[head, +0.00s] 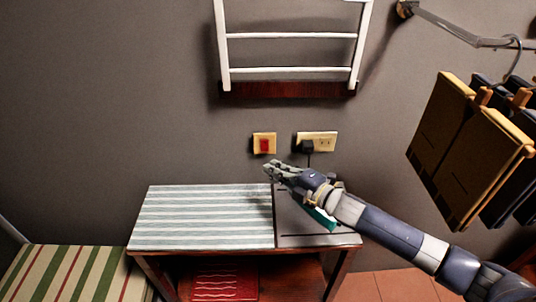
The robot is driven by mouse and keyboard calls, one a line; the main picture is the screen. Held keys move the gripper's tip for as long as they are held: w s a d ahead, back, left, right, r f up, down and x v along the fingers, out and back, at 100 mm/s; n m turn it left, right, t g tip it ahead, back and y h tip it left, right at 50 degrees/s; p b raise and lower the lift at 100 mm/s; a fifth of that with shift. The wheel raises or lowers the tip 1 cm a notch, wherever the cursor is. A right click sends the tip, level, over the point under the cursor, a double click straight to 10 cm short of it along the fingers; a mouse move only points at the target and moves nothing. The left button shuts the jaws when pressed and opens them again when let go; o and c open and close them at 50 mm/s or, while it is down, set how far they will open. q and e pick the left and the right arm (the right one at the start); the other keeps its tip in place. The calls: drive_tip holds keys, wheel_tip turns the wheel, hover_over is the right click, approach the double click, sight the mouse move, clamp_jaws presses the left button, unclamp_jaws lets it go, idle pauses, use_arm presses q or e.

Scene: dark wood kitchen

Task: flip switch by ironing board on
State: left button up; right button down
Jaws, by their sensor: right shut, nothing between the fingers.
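A red rocker switch (264,145) on a yellowish plate is on the grey wall, above the back edge of the table. Whether it is on or off is too small to tell. My right gripper (268,168) comes in from the right and is shut and empty. In the picture its tips are just below the switch plate; I cannot tell whether they touch the wall. The striped ironing surface (205,222) lies on top of the wooden table, left of and below the gripper. My left gripper is not in view.
A socket plate (327,140) with a black plug and cord is right of the switch. A white rack (290,37) hangs above. A striped seat (62,272) is at lower left. A teal item (322,217) is partly behind my arm.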

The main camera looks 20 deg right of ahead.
sight(265, 146)
drive_tip(key=w+p, duration=0.1)
drive_tip(key=w, duration=0.5)
drive_tip(key=shift+f, duration=0.35)
drive_tip(key=shift+w+f+n+t+b, duration=0.15)
drive_tip(key=shift+w+n+t+b, duration=0.2)
drive_tip(key=shift+b, duration=0.75)
